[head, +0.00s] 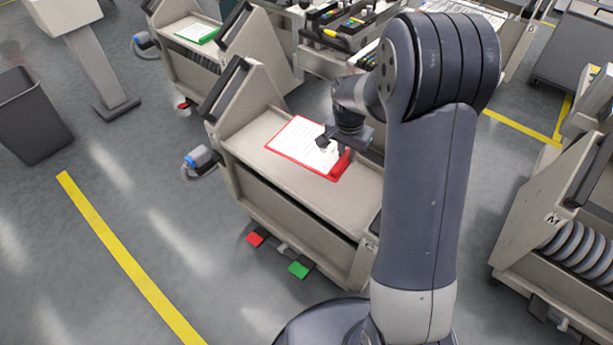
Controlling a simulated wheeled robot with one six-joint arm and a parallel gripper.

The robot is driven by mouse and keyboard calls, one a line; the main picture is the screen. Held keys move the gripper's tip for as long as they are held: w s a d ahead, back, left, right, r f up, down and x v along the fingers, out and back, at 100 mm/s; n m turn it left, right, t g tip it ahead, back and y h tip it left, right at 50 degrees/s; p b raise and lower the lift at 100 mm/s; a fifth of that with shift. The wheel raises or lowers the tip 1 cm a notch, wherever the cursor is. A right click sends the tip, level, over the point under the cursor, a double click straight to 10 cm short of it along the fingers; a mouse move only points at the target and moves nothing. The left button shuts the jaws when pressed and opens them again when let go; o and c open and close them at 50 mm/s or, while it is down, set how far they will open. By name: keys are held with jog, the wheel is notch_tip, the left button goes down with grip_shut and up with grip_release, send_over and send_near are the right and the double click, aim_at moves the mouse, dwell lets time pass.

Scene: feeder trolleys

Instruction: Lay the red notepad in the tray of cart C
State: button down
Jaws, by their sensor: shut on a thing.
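The red notepad (299,146), with a white lined page and red edges, is flat over the beige top tray (357,192) of the nearest cart. I cannot tell whether it rests fully on the tray or sits slightly above it. My gripper (342,157) is shut on the notepad's right end, at its red edge. The cart's label (370,245) at its right front corner is partly hidden by my arm and looks like a C. My arm also hides the right end of the tray.
A second cart behind holds a green notepad (198,33). A cart marked M (553,219) with reels stands at right. A dark bin (31,115) and a pedestal (92,60) stand at left. Red (256,239) and green (299,269) pedals jut out low. Floor at left is clear.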

aim_at(343, 185)
jog(key=shift+w+d+f+m+b, duration=0.1)
jog(key=shift+w+f+m+b, duration=0.15)
jog(key=shift+f+b, duration=0.35)
jog(key=shift+w+f+m+b, duration=0.15)
jog(key=shift+f+m+b, duration=0.2)
jog(key=shift+f+b, duration=0.2)
jog(key=shift+f, duration=0.25)
notch_tip(343, 185, down, 9)
jog(key=b, duration=0.2)
jog(key=shift+f+b, duration=0.2)
jog(key=shift+b, duration=0.2)
jog(key=shift+f, duration=0.2)
jog(key=c, duration=1.3)
grip_release()
jog(key=shift+r, duration=0.1)
jog(key=r+p, duration=0.1)
jog(key=r, duration=0.3)
jog(key=s+r+p, duration=0.1)
jog(key=r, duration=0.3)
jog(key=a+r+p, duration=0.1)
jog(key=r, duration=0.3)
jog(key=shift+s+a, duration=0.1)
jog(key=shift+s, duration=0.1)
